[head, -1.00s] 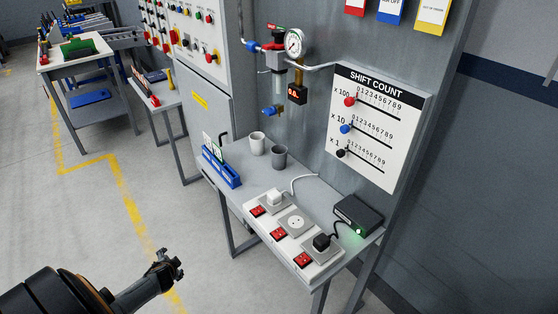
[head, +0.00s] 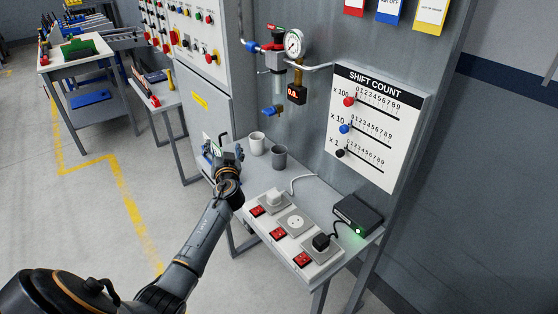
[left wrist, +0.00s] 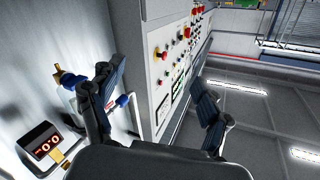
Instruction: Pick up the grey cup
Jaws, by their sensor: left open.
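The grey cup (head: 279,157) stands upright on the small grey table (head: 262,180) against the wall panel. A white cup (head: 257,143) stands just behind and left of it. My left gripper (head: 222,148) is over the table's left end, to the left of both cups and apart from the grey one. In the left wrist view its two fingers (left wrist: 160,100) are spread with nothing between them. Neither cup can be made out in that view. My right gripper is not in view.
My left gripper hides most of a blue card rack. White sockets with red switches (head: 278,233) line the table's front right, with a black box (head: 358,214) behind. A pressure gauge and pipes (head: 293,44) stick out above the cups. A white cable lies right of the cups.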

